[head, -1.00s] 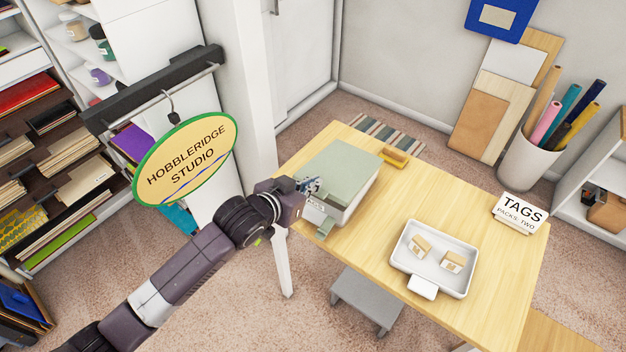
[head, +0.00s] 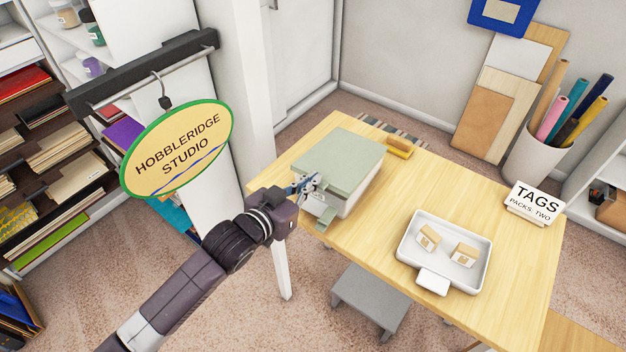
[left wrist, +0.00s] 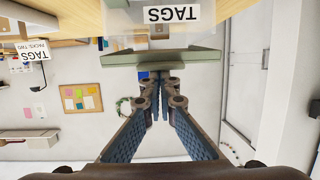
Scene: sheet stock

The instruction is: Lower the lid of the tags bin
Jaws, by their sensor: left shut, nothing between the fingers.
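The tags bin (head: 349,206) is a pale box near the table's far left corner. A small green tab (head: 325,217) shows low at the bin's near side. My left gripper (head: 310,183) is shut and empty, at the lid's near left edge. In the left wrist view, which is upside down, the shut fingertips (left wrist: 161,80) point at the lid's edge (left wrist: 165,58), and the TAGS label (left wrist: 171,14) is on the bin. I cannot tell whether they touch. My right gripper is out of view.
A white tray (head: 408,252) with two small tag packs stands at the table's near side. A TAGS card (head: 535,203) stands at the right edge, and a yellow-brown block (head: 399,147) lies behind the bin. A hanging studio sign (head: 178,150) is left of my arm.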

